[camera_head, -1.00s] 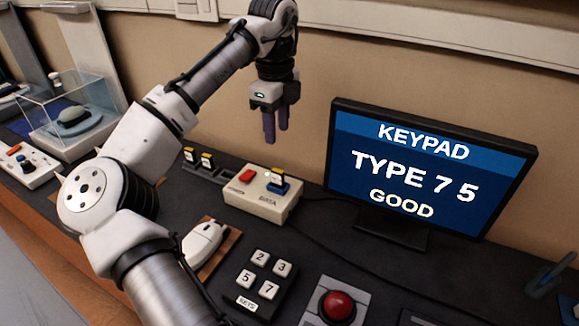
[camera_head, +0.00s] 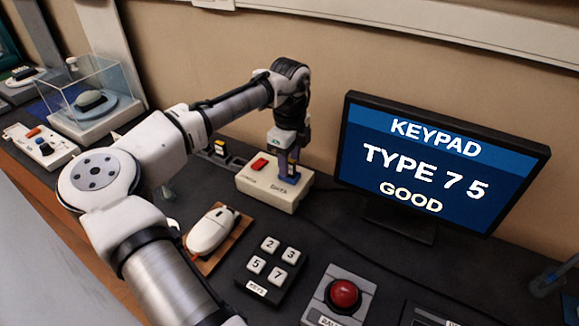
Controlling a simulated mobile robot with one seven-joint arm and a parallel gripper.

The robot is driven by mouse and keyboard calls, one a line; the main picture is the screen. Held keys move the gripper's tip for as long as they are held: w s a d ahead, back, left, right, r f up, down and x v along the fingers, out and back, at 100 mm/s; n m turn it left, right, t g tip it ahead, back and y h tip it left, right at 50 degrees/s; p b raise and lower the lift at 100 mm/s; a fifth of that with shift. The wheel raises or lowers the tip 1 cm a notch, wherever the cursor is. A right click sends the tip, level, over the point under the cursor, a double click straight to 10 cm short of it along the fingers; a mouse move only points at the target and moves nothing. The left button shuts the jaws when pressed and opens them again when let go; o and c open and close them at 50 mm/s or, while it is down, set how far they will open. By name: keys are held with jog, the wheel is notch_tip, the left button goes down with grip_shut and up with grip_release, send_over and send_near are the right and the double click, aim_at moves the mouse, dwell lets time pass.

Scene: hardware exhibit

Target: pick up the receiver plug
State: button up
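A cream receiver box (camera_head: 262,188) with a red button (camera_head: 259,165) stands on the dark counter, left of the monitor. The receiver plug (camera_head: 295,169), with a small yellow patch, sits upright at the box's right side, mostly hidden. My gripper (camera_head: 288,174) points straight down at the plug, its purple fingers low over the box's right end and around or against the plug. The frames do not show whether the fingers press on it.
A monitor (camera_head: 425,165) stands close on the right. A mouse (camera_head: 211,230), a keypad (camera_head: 270,266) and a red push button (camera_head: 344,294) lie in front.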

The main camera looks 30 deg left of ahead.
jog(key=shift+f, duration=0.5)
grip_shut()
jog(key=shift+r, duration=0.15)
